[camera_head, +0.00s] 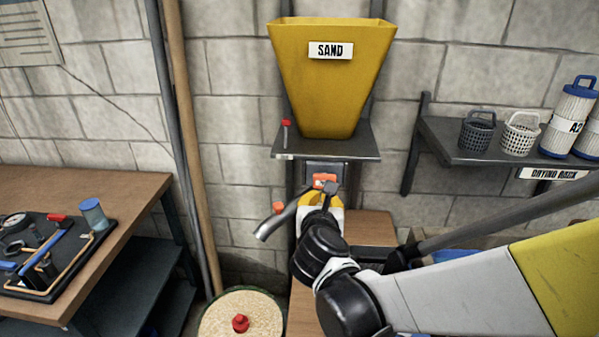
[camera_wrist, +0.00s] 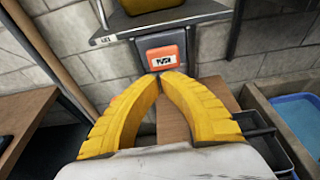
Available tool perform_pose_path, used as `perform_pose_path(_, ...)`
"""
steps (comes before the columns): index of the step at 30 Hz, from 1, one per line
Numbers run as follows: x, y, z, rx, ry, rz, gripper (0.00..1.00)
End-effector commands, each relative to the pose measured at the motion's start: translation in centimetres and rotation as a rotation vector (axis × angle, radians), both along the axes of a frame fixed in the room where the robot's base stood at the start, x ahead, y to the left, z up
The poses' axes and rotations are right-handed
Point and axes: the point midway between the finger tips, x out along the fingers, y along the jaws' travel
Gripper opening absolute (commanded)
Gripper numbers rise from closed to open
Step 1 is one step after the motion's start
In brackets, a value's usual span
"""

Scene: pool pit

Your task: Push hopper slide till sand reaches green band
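The yellow hopper (camera_head: 325,85) labelled SAND stands on a grey wall shelf; its base also shows in the wrist view (camera_wrist: 150,5). Below the shelf is an orange slide plate (camera_wrist: 162,57) with a black-and-white mark, partly seen in the head view (camera_head: 325,180). My gripper (camera_wrist: 172,74) has its two yellow fingers drawn together at the tips, with nothing between them. The tips are at the plate's lower edge; I cannot tell if they touch. A round vessel (camera_head: 205,327) with a greenish rim holds pale sand (camera_head: 262,310) and a red knob-like piece (camera_head: 240,323). No distinct green band shows.
A grey spout-like tube (camera_head: 272,226) slants down left of my gripper. A wooden bench (camera_head: 130,200) with a tool tray stands at left. The drying rack (camera_head: 500,150) with baskets and filters is at right. A blue bin (camera_wrist: 300,120) lies lower right.

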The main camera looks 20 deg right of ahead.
Motion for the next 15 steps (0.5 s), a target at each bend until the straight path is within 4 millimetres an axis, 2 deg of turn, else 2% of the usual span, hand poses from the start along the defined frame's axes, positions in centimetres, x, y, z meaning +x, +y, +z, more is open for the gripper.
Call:
perform_pose_path(6,-1.8,0.8,0.7,0.0,0.0,0.0,0.0)
perform_pose_path(15,-2.0,0.8,0.6,0.0,0.0,0.0,0.0)
